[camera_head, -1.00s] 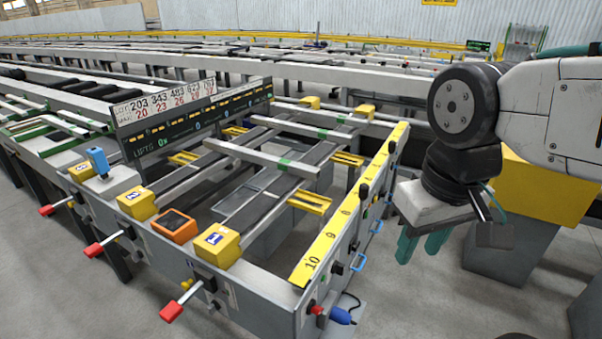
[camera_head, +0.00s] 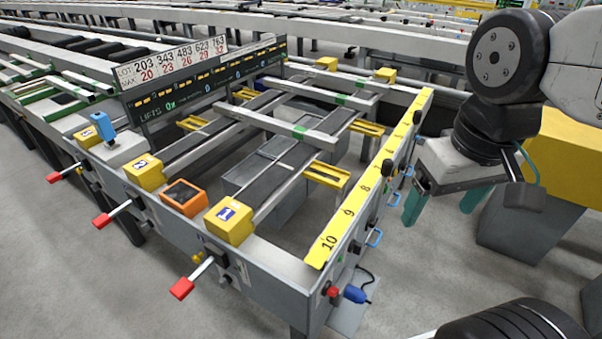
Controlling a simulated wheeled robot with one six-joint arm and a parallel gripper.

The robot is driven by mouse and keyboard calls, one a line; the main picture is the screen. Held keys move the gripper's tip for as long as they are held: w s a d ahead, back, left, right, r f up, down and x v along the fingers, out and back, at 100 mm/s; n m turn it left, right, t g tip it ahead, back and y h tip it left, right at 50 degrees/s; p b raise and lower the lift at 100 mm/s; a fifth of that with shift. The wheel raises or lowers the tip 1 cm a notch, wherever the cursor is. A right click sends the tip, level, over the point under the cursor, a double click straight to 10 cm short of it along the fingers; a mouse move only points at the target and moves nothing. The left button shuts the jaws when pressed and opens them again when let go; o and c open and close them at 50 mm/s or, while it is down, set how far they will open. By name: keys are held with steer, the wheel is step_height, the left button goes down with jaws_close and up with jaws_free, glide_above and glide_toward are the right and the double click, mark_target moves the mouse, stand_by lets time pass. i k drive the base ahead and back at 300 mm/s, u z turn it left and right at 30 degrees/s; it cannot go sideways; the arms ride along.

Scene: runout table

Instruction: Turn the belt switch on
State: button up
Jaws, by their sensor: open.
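My gripper (camera_head: 443,203) hangs at the right, beyond the yellow numbered edge of the runout table (camera_head: 265,277). Its two green fingers are spread apart, point down and hold nothing. I cannot tell which control is the belt switch. A red knob (camera_head: 332,291) and a blue plug-like part (camera_head: 356,295) sit low at the table's near right corner. Black knobs (camera_head: 387,168) and blue handles (camera_head: 374,238) line the right side panel. Red-handled levers (camera_head: 182,288) stick out from the front panel. The gripper appears apart from all of these.
Yellow blocks (camera_head: 229,222) and an orange-framed device (camera_head: 183,197) stand on the front rail. A lettered display board (camera_head: 200,85) crosses the table. A yellow-topped grey stand (camera_head: 562,165) is behind my arm.

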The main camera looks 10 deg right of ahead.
mark_target(332, 291)
steer(key=u, duration=0.4)
steer(key=k, duration=1.1)
steer(key=u, duration=1.25)
steer(key=i, duration=1)
steer(key=z, duration=0.9)
